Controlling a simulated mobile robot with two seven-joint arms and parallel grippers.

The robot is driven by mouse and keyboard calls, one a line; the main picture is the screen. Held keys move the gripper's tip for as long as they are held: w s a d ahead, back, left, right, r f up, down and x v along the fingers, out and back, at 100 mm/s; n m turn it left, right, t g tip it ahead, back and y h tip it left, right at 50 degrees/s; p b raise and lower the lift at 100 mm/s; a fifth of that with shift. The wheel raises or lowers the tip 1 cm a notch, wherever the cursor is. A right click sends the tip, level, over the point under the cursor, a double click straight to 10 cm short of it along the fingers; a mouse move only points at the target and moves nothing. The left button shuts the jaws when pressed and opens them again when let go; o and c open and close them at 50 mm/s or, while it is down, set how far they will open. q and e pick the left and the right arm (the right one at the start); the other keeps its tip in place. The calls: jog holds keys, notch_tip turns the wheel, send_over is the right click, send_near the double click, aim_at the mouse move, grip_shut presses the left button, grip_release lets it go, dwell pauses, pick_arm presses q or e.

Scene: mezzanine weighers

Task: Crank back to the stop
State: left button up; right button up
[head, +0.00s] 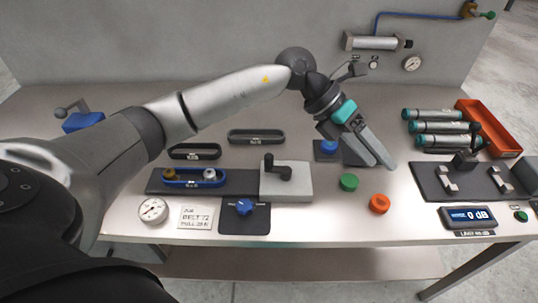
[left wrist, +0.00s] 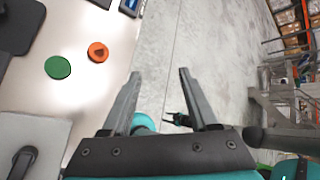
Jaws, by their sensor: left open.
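The crank (head: 285,168) is a black handle with an upright knob, on a light grey block (head: 298,185) at the middle of the bench. In the left wrist view the crank (left wrist: 20,162) shows at the lower left corner, partly cut off by the frame. My left gripper (head: 382,165) is open and empty, above the bench to the right of the crank and apart from it. Its spread fingers (left wrist: 158,75) also show in the left wrist view, over the bench's front edge and the floor. My right gripper does not show in the head view; a small dark shape between the left fingers is unclear.
A green button (head: 348,182) and an orange button (head: 379,204) lie right of the crank block.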

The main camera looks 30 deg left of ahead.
pick_arm(q)
jog(key=w+a+f+y, duration=0.1)
jog(key=a+y, duration=0.4)
jog(key=a, duration=0.5)
jog(key=n+g+y, duration=0.1)
jog(key=y, duration=0.4)
send_near(269, 155)
notch_tip(269, 155, down, 10)
jog(key=shift+w+d+f, duration=0.1)
jog(key=shift+f, duration=0.1)
jog(key=shift+c, duration=0.2)
grip_shut()
